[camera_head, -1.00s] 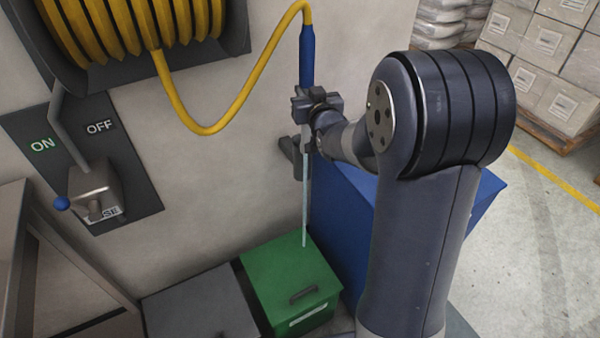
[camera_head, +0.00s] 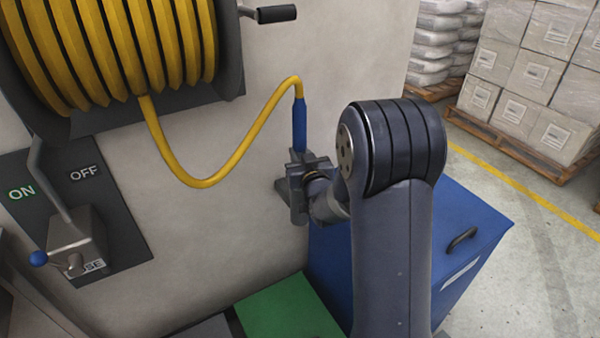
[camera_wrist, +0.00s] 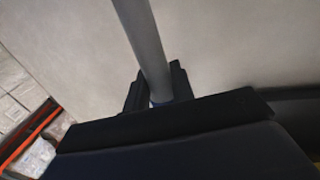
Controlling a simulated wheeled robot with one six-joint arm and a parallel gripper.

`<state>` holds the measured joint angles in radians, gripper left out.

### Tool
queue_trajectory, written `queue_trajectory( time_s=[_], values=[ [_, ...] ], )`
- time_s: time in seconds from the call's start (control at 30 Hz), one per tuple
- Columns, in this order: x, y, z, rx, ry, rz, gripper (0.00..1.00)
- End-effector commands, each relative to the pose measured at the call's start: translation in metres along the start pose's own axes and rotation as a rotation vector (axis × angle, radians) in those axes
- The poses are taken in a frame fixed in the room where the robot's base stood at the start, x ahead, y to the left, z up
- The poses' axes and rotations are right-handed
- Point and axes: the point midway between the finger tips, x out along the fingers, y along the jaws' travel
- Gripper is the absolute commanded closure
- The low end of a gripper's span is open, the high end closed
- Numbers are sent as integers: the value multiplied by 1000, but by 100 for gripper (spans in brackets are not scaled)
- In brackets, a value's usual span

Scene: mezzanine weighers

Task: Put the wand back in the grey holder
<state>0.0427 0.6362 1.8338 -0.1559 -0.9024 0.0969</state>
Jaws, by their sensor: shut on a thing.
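The wand shows as a blue upright handle (camera_head: 300,124) with a yellow hose at its top, in the head view. My gripper (camera_head: 299,178) is shut around the wand just below the blue part. The grey holder (camera_head: 282,197) is a dark bracket on the wall, directly behind my gripper and partly hidden by it. I cannot tell whether the wand touches or sits in it. In the wrist view, the wand's grey tube (camera_wrist: 146,45) runs between dark jaw-like blocks, with a little blue at its end.
A yellow hose reel (camera_head: 110,50) and a lever panel (camera_head: 75,225) are on the wall to the left. A blue bin (camera_head: 455,215) and a green bin (camera_head: 285,308) stand below. Boxed pallets (camera_head: 530,75) are at the right, beyond clear floor.

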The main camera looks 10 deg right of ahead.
Motion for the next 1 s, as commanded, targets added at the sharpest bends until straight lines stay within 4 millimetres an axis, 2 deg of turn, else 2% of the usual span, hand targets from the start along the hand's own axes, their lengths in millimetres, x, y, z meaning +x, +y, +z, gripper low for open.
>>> queue_trajectory(
  time_s=[0.07,0.27,0.5,0.93,0.97,1.0],
  values=[
    [0,0,9,0,0,0,100],
    [0,0,20,0,1,0,100],
    [0,0,51,1,-1,1,100],
    [0,0,56,0,3,0,100],
    [0,0,55,0,1,0,75],
    [0,0,55,0,1,0,72]
  ],
)
